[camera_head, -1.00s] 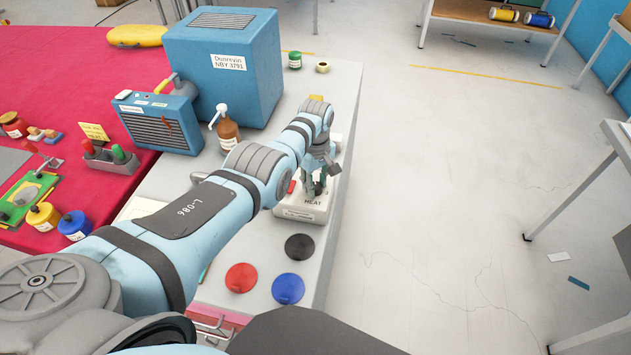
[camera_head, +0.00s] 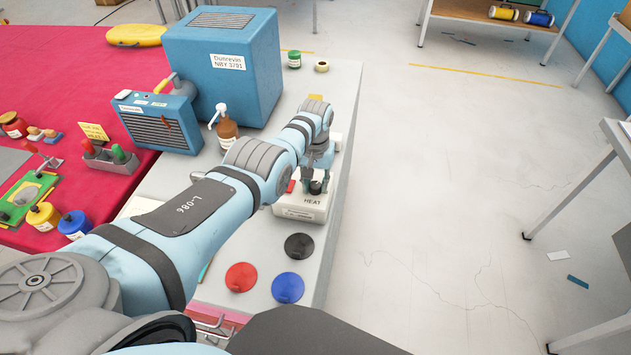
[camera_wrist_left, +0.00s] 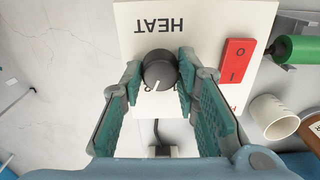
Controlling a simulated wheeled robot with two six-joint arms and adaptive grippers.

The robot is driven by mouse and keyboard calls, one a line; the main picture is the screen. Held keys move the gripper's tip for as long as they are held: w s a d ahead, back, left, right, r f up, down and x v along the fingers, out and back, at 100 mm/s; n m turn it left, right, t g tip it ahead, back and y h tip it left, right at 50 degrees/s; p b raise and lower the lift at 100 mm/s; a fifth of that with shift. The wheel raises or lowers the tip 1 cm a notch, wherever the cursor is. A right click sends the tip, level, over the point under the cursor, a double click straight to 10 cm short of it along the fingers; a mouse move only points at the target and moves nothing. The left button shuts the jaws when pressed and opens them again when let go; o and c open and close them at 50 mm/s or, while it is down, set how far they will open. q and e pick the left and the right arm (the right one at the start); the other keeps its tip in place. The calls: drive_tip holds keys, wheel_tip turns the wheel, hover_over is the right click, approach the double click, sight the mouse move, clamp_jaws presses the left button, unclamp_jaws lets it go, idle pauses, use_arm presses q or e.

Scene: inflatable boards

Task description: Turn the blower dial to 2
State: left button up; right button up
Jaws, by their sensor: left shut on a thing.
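The white control box (camera_head: 302,206) marked HEAT stands near the right edge of the grey bench. In the left wrist view the box (camera_wrist_left: 205,25) appears upside down, with a dark round dial (camera_wrist_left: 159,70) bearing a white pointer mark and a red rocker switch (camera_wrist_left: 236,60). My left gripper (camera_head: 316,182) points down at the box. In the left wrist view my left gripper (camera_wrist_left: 160,80) has its green-padded fingers on both sides of the dial, shut on it. The scale figures around the dial are mostly hidden, so its setting cannot be read. My right gripper is out of view.
Black (camera_head: 299,246), red (camera_head: 241,277) and blue (camera_head: 288,288) discs lie on the bench in front of the box. A brown pump bottle (camera_head: 227,133) and a large blue cabinet (camera_head: 225,70) stand behind my left arm. Open floor lies to the right.

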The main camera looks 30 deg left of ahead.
sight(315, 185)
use_arm(q)
drive_tip(key=shift+s+d+f+m, duration=0.1)
drive_tip(key=shift+s+f+m, duration=0.15)
drive_tip(key=shift+m, duration=0.35)
drive_tip(key=o, duration=1.2)
drive_tip(key=shift+c, duration=0.2)
drive_tip(key=shift+w+r, duration=0.1)
drive_tip(key=shift+r, duration=0.05)
drive_tip(key=shift+w+r, duration=0.2)
drive_tip(key=shift+r, duration=0.35)
wheel_tip(315, 185, up, 11)
drive_tip(key=shift+s, duration=0.15)
drive_tip(key=shift+f, duration=0.1)
